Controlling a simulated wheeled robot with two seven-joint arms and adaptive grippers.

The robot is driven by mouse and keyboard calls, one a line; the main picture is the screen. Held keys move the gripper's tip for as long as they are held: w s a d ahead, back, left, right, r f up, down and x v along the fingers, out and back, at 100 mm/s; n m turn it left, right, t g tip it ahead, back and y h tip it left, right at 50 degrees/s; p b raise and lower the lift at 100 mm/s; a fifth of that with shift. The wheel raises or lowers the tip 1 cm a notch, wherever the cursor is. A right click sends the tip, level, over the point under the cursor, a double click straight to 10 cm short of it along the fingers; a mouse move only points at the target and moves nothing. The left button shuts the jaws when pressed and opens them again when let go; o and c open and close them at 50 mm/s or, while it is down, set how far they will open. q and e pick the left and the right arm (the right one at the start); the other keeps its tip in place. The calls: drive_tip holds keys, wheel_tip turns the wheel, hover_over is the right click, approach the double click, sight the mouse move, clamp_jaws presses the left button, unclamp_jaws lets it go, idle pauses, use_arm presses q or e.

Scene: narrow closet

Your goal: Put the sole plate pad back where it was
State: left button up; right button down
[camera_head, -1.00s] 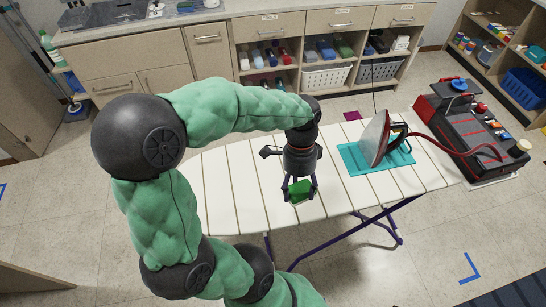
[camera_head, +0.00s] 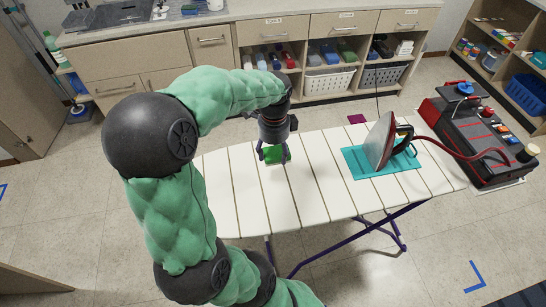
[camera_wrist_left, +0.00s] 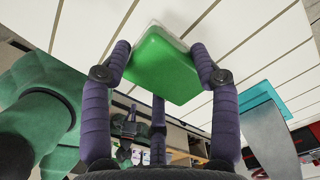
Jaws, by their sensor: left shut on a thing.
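The pad, a green block with a pale layer on its far side (camera_wrist_left: 165,62), is held between the purple fingers of my left gripper (camera_head: 273,155). In the head view the green pad (camera_head: 278,156) shows over the back left part of the white slatted ironing board (camera_head: 310,190). Whether it touches the board I cannot tell. The iron (camera_head: 382,140) stands tilted up on a teal mat (camera_head: 352,163) on the right part of the board. My right gripper is not in view.
A black and red steam unit (camera_head: 475,135) stands right of the board, joined to the iron by a red hose (camera_head: 440,153). A magenta square (camera_head: 357,119) shows beyond the board's back edge. Cabinets (camera_head: 140,70) line the back. The board's middle is clear.

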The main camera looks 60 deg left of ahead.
sight(273, 149)
use_arm(q)
drive_tip(key=w+a+f, duration=0.1)
drive_tip(key=f, duration=0.1)
drive_tip(key=w+a+f+b, duration=0.1)
drive_tip(key=a+f, duration=0.1)
drive_tip(key=w+a+f+b, duration=0.1)
drive_tip(key=f, duration=0.1)
drive_tip(key=shift+a, duration=0.4)
drive_tip(key=shift+w+a+f+b, duration=0.1)
drive_tip(key=shift+f+b, duration=0.3)
drive_tip(key=shift+f, duration=0.5)
drive_tip(key=shift+w+a+f+b, duration=0.1)
drive_tip(key=shift+f+b, duration=0.25)
drive_tip(key=shift+f, duration=0.5)
drive_tip(key=shift+f, duration=0.15)
drive_tip(key=o, duration=1.2)
wheel_tip(273, 149, up, 12)
drive_tip(key=p, duration=0.4)
